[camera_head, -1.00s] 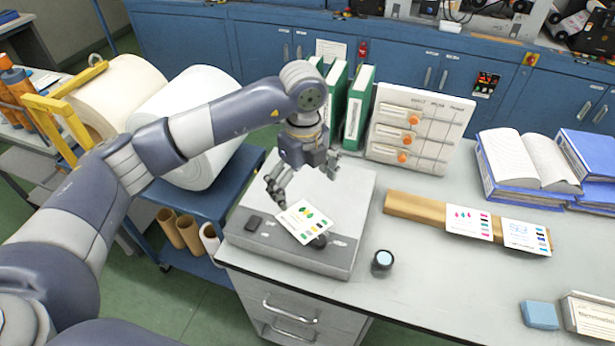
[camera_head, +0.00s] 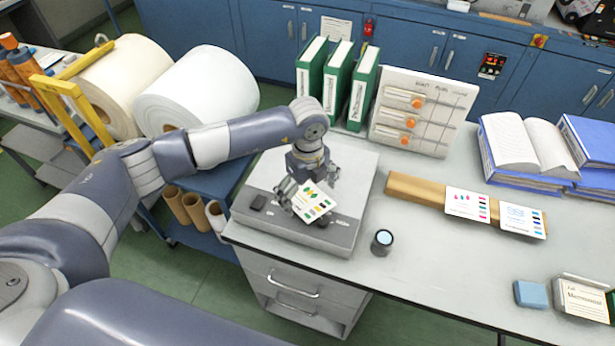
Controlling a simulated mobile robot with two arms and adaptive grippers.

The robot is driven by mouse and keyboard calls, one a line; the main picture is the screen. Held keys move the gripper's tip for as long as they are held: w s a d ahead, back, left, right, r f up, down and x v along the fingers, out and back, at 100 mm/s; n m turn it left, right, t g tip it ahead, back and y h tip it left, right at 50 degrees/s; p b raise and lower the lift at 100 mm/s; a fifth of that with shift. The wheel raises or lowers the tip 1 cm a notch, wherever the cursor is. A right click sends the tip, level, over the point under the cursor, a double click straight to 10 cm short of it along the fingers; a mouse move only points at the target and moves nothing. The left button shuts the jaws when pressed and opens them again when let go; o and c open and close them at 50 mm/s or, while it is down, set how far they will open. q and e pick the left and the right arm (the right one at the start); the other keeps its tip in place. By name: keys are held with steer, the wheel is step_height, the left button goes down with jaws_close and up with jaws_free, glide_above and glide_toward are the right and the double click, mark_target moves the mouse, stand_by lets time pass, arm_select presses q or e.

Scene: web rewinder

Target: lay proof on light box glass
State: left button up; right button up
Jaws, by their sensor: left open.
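The proof (camera_head: 314,203) is a small white card with green, yellow and red colour patches. It lies tilted in the picture over the front of the light box (camera_head: 345,168), a low grey box on the left end of the bench. I cannot tell whether the card rests flat on the glass. My left gripper (camera_head: 306,188) is open, pointing down over the light box, with its fingers close behind the card's upper edge. Whether a finger touches the card is unclear. The gripper and card hide part of the box top. My right gripper is not in view.
Green binders (camera_head: 337,80) and a panel with orange knobs (camera_head: 422,110) stand behind the box. A small dark cylinder (camera_head: 381,242) is to its right. A wooden strip (camera_head: 415,190) with two printed cards lies farther right. The bench front centre is clear.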

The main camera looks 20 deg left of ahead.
arm_select(q)
steer(key=shift+f, duration=0.65)
steer(key=c, duration=1.1)
